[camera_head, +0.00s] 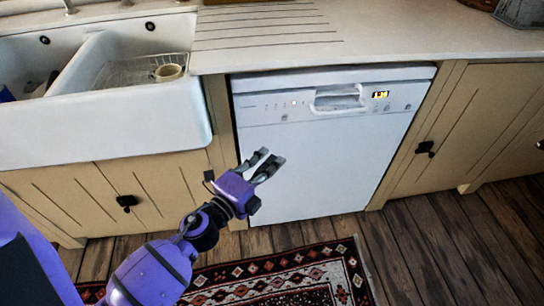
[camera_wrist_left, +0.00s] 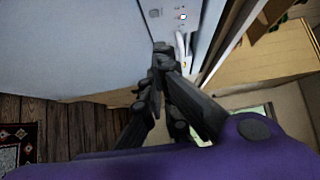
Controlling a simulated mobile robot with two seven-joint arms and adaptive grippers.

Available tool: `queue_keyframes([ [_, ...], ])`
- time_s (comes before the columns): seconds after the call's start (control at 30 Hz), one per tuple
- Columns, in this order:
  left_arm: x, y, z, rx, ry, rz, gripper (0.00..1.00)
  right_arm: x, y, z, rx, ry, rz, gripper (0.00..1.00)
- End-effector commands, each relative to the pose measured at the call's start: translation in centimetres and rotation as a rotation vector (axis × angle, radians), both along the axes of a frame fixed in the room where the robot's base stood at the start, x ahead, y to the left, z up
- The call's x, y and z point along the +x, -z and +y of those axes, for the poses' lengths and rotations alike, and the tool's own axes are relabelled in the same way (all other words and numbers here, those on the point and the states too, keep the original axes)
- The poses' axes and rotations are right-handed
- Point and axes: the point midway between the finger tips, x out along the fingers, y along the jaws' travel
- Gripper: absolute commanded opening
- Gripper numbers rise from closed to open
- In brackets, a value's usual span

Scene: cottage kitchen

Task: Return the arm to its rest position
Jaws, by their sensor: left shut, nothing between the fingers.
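My left arm, purple with black joints, comes in from the lower left in the head view. Its gripper (camera_head: 269,160) is shut and empty, in front of the lower left part of the white dishwasher (camera_head: 325,160). In the left wrist view the dark fingers (camera_wrist_left: 161,62) come together at their tips with nothing between them. The dishwasher front (camera_wrist_left: 85,45) fills the upper left of that view. I cannot tell the exact gap between fingers and door. The dishwasher door looks closed. My right gripper is not in view.
A white double sink (camera_head: 110,125) with a wire rack and a cream cup (camera_head: 168,72) is at the left. Beige cabinets (camera_head: 480,125) flank the dishwasher. A patterned rug (camera_head: 290,275) lies on the wooden floor (camera_head: 440,245), which is clear at the lower right.

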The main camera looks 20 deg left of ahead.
Motion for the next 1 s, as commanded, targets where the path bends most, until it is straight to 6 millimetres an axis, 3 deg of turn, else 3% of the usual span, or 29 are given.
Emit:
queue_keyframes([
  [0.67,0.0,0.0,0.0,-0.001,0.001,0.0,0.0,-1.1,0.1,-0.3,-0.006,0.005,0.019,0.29],
  [0.87,0.2,0.0,1.0,-0.172,-0.063,0.042,0.0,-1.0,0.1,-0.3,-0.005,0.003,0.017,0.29],
  [0.93,-1.0,1.5,1.2,-0.318,-0.108,0.108,0.0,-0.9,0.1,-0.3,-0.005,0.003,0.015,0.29],
  [1.0,-3.8,4.6,1.5,-0.491,-0.177,0.214,0.0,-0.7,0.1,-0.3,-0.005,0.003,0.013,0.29],
])
